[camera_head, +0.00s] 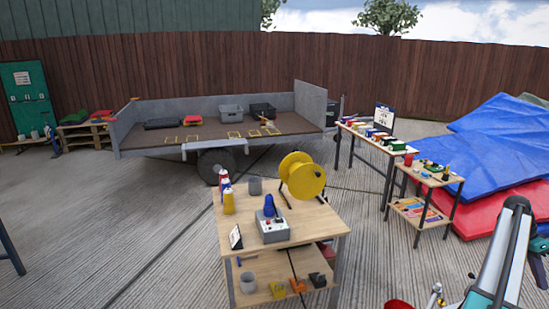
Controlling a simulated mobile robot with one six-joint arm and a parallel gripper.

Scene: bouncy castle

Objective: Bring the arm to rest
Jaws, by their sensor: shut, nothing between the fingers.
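A pale grey link with green edges stands at the lower right of the head view; it is part of my own arm (503,255). It slants upward to a dark end and is cut off by the bottom edge of the picture. I cannot make out my gripper or its fingers. No held thing shows.
A wooden workbench (285,222) with a yellow reel (302,176) and a grey control box (272,228) stands ahead. Two small tables stand to the right, before blue sheeting (460,140). A flat trailer (165,138) is behind. Open paving lies left.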

